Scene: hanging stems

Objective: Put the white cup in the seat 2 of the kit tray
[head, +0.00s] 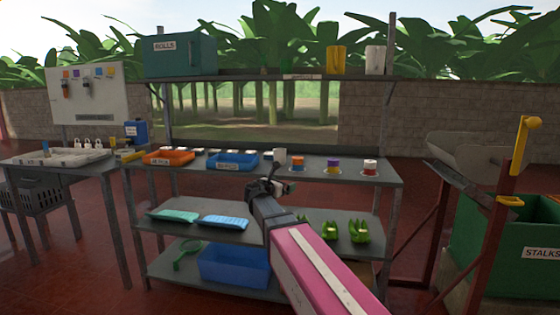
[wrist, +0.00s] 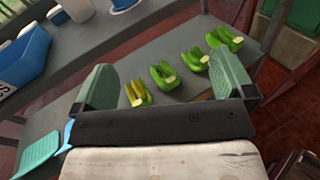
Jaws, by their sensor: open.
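A small white cup (head: 280,155) stands on the bench top, right of the blue bin. A pale tray (head: 62,158) with several items lies on the left table; it looks like the kit tray, but its seat numbers are too small to read. My gripper (head: 275,186) is in front of the bench's front edge, below and a little left of the white cup. Its green-padded fingers (wrist: 165,80) are apart with nothing held between them. In the wrist view, a white cup-like object (wrist: 76,8) is cut by the top edge.
Orange (head: 169,157) and blue (head: 233,161) bins stand on the bench. Orange-, purple- and red-banded containers stand at its right. Several green bunches (wrist: 180,75) lie on the shelf below.

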